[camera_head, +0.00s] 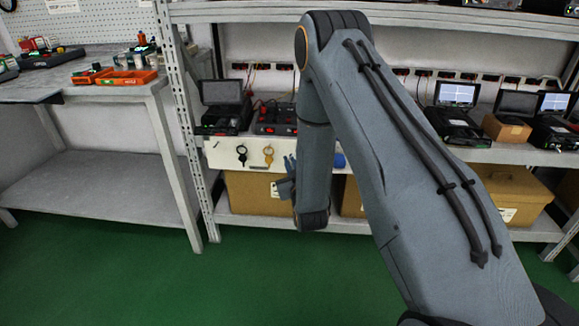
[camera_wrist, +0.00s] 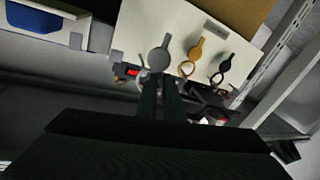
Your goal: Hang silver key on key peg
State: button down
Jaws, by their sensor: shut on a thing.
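The silver key (camera_wrist: 158,60) is a grey, round-headed key at the tips of my gripper (camera_wrist: 160,88) in the wrist view. A yellow key (camera_wrist: 191,58) and a black key (camera_wrist: 225,66) hang on the board. A peg for the silver key cannot be made out, nor whether the key touches the board. In the head view my arm hides most of my gripper (camera_head: 288,168).
The board is on the front of a rack shelf. Black test units (camera_head: 222,118) stand above it and cardboard boxes (camera_head: 258,194) below. A grey workbench (camera_head: 95,92) with orange trays (camera_head: 128,78) stands left. A blue bin (camera_wrist: 35,17) is near the board. The green floor is clear.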

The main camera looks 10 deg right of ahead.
jog(key=shift+w+d+f+b, duration=0.1)
jog(key=shift+w+d+b, duration=0.2)
jog(key=shift+w+b, duration=0.45)
jog(key=shift+w+d+f+b, duration=0.1)
jog(key=shift+w+d+b, duration=0.2)
jog(key=shift+w, duration=0.85)
jog(key=shift+w+d+f+b, duration=0.1)
jog(key=shift+w+d+b, duration=0.2)
jog(key=shift+w+b, duration=0.45)
jog(key=shift+w+d+f, duration=0.2)
jog(key=shift+w+f, duration=0.15)
jog(key=shift+w, duration=0.25)
jog(key=shift+d+f, duration=0.1)
jog(key=shift+d, duration=0.05)
